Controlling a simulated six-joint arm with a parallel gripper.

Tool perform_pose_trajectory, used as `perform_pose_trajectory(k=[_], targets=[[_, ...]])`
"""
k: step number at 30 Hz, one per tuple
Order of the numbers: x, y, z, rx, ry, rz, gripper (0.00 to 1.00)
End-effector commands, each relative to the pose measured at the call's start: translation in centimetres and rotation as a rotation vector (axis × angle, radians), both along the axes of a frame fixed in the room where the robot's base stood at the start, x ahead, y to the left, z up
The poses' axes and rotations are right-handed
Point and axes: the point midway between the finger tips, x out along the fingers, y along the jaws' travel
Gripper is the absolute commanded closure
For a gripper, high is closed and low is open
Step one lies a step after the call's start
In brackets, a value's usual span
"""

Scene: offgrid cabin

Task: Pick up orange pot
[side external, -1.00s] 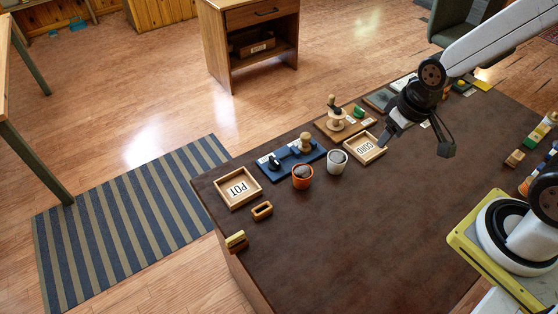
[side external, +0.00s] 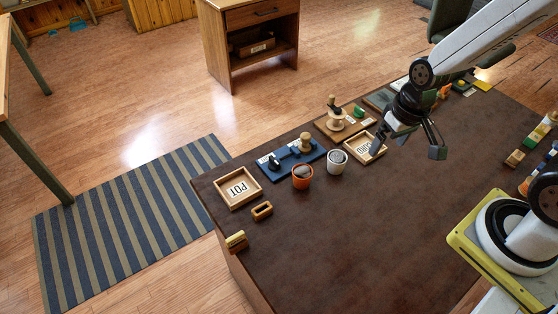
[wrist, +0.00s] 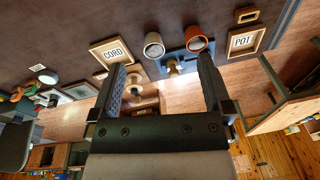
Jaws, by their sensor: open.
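The orange pot (side external: 302,178) stands upright on the dark table, in front of a blue board (side external: 291,160) and just left of a white pot (side external: 337,163). In the wrist view the orange pot (wrist: 197,40) shows beyond the fingers, near the upper middle, with the white pot (wrist: 154,46) to its left. My gripper (side external: 408,145) is open and empty, above the table to the right of both pots. In the wrist view its two fingers (wrist: 163,85) are spread wide with nothing between them.
A tray marked POT (side external: 260,196) lies left of the orange pot, and a tray marked CORD (side external: 380,153) lies close to my gripper. A small wooden ring (side external: 262,211) sits near the left edge. The front middle of the table is clear.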

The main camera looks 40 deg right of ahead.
Motion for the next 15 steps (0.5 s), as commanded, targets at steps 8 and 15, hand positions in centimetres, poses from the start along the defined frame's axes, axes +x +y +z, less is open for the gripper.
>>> perform_pose_trajectory(k=[8, 15], targets=[[-0.3, 1.8, -3.5, 0.196, 0.233, -0.301, 0.00], [0.5, 4.1, -6.2, 0.400, 0.416, -0.577, 0.00]])
